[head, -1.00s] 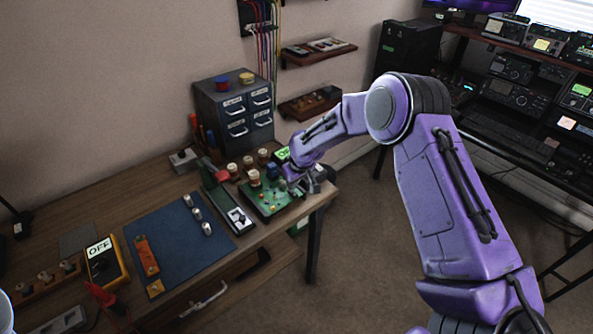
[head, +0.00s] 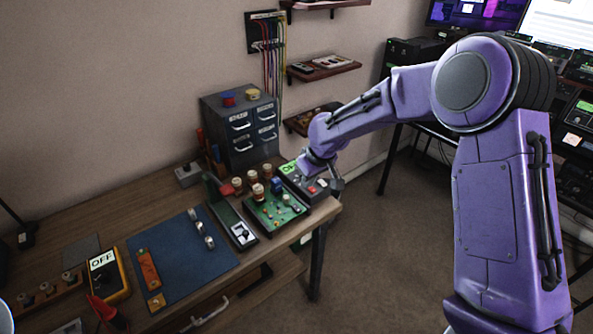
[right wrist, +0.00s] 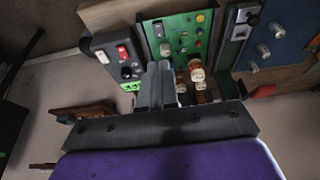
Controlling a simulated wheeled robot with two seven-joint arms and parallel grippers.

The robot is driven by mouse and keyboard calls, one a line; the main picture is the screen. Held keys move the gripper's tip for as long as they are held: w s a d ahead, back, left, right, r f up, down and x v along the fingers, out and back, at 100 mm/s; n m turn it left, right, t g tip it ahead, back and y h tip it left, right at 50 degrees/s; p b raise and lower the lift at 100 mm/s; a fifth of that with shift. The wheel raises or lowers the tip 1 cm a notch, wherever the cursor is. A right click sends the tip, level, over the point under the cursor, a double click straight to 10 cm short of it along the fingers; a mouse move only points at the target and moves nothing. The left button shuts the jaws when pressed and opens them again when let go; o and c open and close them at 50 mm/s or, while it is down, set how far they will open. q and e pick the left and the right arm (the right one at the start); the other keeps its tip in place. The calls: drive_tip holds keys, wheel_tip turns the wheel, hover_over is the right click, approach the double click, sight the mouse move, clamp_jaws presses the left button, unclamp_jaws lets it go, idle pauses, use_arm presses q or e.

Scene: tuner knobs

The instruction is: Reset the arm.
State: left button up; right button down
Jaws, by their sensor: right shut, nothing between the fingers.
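My right arm, purple, comes in from the right, and its right gripper (head: 330,186) is by the right end of the workbench, near a dark switch box. In the right wrist view the right gripper (right wrist: 158,85) has its fingers together with nothing between them. The green circuit board (head: 268,222) lies just left of the switch box and bears several small knobs; the board also shows in the right wrist view (right wrist: 168,45). The switch box (right wrist: 117,68) has a red switch, a white switch and a black knob. My left gripper is out of view.
A blue mat (head: 182,252) with silver knobs lies mid-bench. A yellow box marked OFF (head: 107,277) stands left of it. A dark drawer cabinet (head: 240,128) stands at the back. Wall shelves (head: 325,70) hang behind the arm. Open floor lies right of the bench.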

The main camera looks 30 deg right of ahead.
drive_tip(key=s+a+f+m+t+h+b, duration=0.1)
drive_tip(key=s+f+m+t, duration=0.2)
drive_tip(key=f, duration=0.5)
drive_tip(key=s+a+f+m+t+h+b, duration=0.1)
drive_tip(key=s+a+f+m+t, duration=0.15)
drive_tip(key=f+m, duration=0.35)
drive_tip(key=s+f+g+b, duration=0.1)
drive_tip(key=s+f+g, duration=0.1)
drive_tip(key=s+f, duration=0.4)
drive_tip(key=s+f+g+h+b, duration=0.1)
drive_tip(key=s+f, duration=0.5)
drive_tip(key=s, duration=0.8)
drive_tip(key=s+f+g+h+b, duration=0.1)
drive_tip(key=s+f+g+b, duration=0.1)
drive_tip(key=s+f, duration=0.4)
drive_tip(key=s+g, duration=0.1)
drive_tip(key=s, duration=0.4)
drive_tip(key=shift+d, duration=0.4)
